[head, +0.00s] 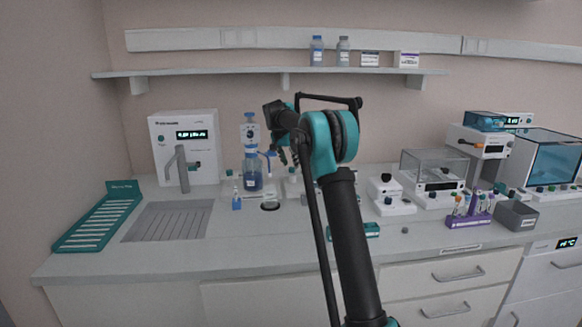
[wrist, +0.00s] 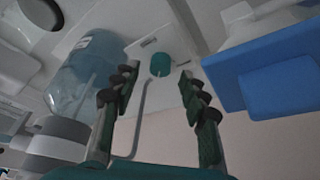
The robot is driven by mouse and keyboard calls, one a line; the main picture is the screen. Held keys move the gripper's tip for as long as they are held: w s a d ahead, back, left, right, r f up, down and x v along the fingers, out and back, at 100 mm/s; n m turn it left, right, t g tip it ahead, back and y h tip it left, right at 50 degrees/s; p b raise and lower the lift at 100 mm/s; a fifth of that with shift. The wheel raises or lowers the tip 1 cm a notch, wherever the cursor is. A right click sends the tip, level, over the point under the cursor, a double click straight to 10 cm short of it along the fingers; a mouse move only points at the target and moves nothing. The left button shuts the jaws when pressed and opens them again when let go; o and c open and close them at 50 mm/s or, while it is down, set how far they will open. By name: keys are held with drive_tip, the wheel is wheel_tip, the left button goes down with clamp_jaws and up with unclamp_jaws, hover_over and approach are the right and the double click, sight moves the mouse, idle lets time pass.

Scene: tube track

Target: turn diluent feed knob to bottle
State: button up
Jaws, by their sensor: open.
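In the wrist view a round teal knob (wrist: 160,64) sits on a white plate (wrist: 150,95), with a thin grey bent tube below it. My gripper (wrist: 157,75) is open, with one dark finger on each side of the knob and a gap on both sides. I cannot tell how far it is from the knob in depth. A clear bluish bottle (wrist: 82,75) with a white label stands left of the fingers. In the head view my gripper (head: 283,157) is beside the blue bottle dispenser (head: 252,165), and my arm hides what lies behind it.
A large blue block (wrist: 268,75) lies close to the right finger in the wrist view. In the head view, a sink tap (head: 182,168) stands to the left, and a small blue bottle (head: 237,200) stands in front of the dispenser. The front counter strip is mostly clear.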

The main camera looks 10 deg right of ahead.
drive_tip(key=shift+x, duration=1.05)
clamp_jaws()
